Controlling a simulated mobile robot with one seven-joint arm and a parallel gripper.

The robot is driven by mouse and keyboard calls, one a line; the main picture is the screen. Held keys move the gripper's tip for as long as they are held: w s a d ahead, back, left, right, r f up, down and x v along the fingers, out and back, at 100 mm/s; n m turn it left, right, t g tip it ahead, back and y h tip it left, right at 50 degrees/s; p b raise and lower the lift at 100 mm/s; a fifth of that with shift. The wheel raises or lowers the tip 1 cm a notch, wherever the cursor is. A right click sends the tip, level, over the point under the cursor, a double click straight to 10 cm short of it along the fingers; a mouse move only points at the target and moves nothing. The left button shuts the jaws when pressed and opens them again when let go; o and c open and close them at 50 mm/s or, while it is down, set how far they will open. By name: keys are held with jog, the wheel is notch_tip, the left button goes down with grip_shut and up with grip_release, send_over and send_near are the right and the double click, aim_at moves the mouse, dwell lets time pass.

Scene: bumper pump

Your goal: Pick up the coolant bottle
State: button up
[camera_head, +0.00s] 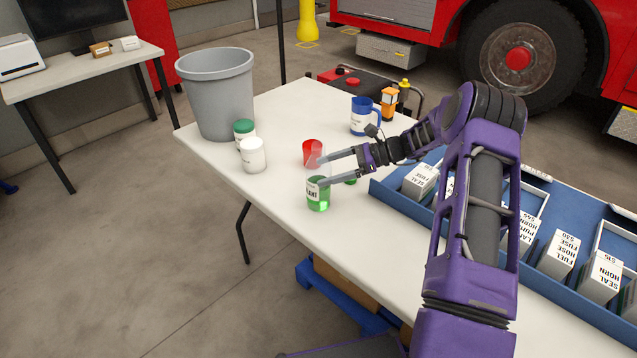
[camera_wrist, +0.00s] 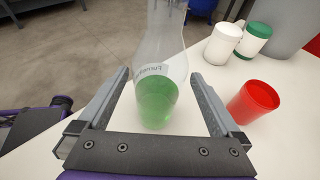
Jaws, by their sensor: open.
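The coolant bottle (camera_head: 318,197) is clear, with green liquid in its lower part and a white label ending in "LANT". It stands upright near the table's left edge in the head view. In the wrist view the bottle (camera_wrist: 157,95) stands between the two fingers, with visible gaps on both sides. My gripper (camera_head: 322,172) is open and level, its fingers reaching left around the bottle; it also shows in the wrist view (camera_wrist: 160,77). The fingers cover part of the bottle in the head view.
A red cup (camera_head: 311,152) stands close behind the bottle. A white bottle (camera_head: 253,156), a green-capped bottle (camera_head: 244,131) and a grey bin (camera_head: 222,97) are farther back left. A blue mug (camera_head: 363,117) is at the back. A blue tray (camera_head: 395,195) of boxes lies right.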

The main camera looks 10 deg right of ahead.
aim_at(307, 173)
jog(key=shift+r+x, duration=0.15)
jog(key=shift+x, duration=1.2)
jog(key=shift+r+x, duration=0.15)
jog(key=shift+x, duration=1.25)
jog(key=shift+r, duration=0.1)
jog(key=c, duration=1.5)
